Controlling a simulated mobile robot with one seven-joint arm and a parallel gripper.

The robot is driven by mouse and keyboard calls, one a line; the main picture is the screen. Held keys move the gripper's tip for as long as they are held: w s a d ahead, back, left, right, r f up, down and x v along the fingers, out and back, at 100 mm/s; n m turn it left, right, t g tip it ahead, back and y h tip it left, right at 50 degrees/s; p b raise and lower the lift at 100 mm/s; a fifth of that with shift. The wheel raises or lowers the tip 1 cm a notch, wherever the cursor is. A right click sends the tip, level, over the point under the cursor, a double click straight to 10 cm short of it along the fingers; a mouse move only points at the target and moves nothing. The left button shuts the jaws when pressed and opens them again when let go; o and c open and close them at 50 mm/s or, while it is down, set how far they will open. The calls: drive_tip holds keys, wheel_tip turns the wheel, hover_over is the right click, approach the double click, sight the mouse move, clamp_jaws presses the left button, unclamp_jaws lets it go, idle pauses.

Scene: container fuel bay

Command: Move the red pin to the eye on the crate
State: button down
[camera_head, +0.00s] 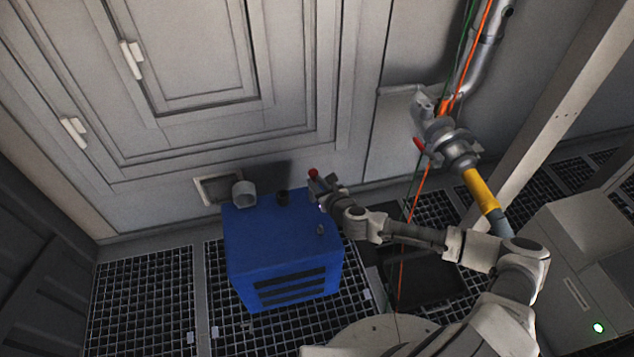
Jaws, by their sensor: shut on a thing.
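The red pin shows as a small red round top (313,173) at the tip of my gripper (319,182). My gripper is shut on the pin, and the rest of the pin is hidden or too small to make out. It appears by the back right corner of the blue crate (245,245); I cannot tell its exact height over it. I cannot tell for sure which is the eye.
A grey coupling (447,142) with a red lever (419,144) joins a yellow-banded hose (481,190) to a wall pipe (483,50). Orange and green lines hang behind my arm. A panelled wall (320,80) stands behind the crate. Floor grating (140,290) is clear at left.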

drive_tip(key=shift+f, duration=0.35)
drive_tip(key=c, duration=0.7)
unclamp_jaws()
drive_tip(key=shift+f, duration=0.1)
drive_tip(key=shift+p+v, duration=2.45)
drive_tip(key=shift+v, duration=6.3)
